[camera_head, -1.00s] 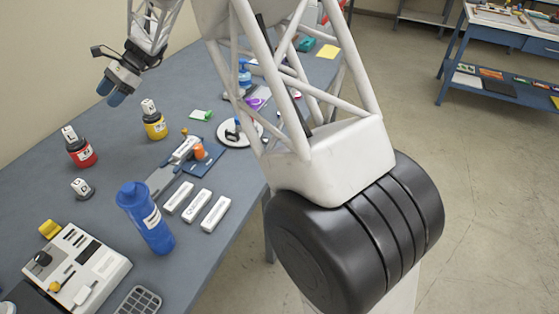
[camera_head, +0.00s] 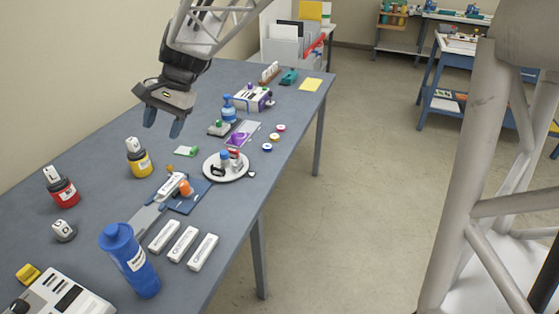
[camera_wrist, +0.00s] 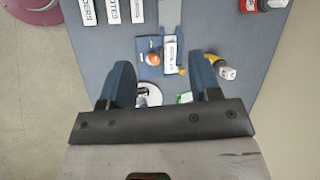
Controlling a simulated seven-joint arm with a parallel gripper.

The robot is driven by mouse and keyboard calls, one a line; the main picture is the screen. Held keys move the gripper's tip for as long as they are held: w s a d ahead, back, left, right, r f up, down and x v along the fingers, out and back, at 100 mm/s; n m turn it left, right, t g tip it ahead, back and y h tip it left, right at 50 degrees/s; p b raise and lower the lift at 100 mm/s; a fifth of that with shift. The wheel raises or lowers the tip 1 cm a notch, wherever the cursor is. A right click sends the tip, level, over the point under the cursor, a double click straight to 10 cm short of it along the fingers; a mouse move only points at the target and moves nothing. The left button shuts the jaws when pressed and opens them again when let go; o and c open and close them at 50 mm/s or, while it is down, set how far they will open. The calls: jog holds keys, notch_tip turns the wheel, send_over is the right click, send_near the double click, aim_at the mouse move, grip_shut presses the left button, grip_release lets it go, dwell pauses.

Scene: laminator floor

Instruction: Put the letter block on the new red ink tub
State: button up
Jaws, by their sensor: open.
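A red ink tub (camera_head: 65,194) stands at the left of the table, with a white block (camera_head: 52,173) on its top. A yellow tub (camera_head: 141,166) stands to its right, also with a white block (camera_head: 134,145) on top. Another white block with a dark mark (camera_head: 60,226) sits on a round dark base in front of the red tub. I cannot read the marks. My gripper (camera_head: 163,122) is open and empty, above the table beyond the yellow tub. The wrist view shows the yellow tub (camera_wrist: 213,62) right of my fingers and the red tub (camera_wrist: 262,5) at the top edge.
A blue bottle (camera_head: 130,262) stands in front, beside several white labelled bars (camera_head: 182,243). A blue board (camera_head: 188,197) with an orange item and a round white plate (camera_head: 226,174) lie mid-table. A device (camera_head: 55,298) is at front left. Bare table lies around the red tub.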

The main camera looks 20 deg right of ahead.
jog(key=s+d+f+n+t+h, duration=0.1)
jog(key=s+d+n+h, duration=0.1)
jog(key=s+d, duration=0.4)
jog(key=s+d+f+n+t+h, duration=0.1)
jog(key=s+d, duration=0.5)
jog(key=s, duration=0.7)
jog(key=s+d+f+n+t+h, duration=0.1)
jog(key=s+d+f+n+h, duration=0.1)
jog(key=s+d, duration=0.3)
jog(key=s+n+h, duration=0.1)
jog(key=s, duration=0.3)
jog(key=shift+s+d+t, duration=0.3)
jog(key=shift+s+d, duration=0.05)
jog(key=shift+d, duration=0.05)
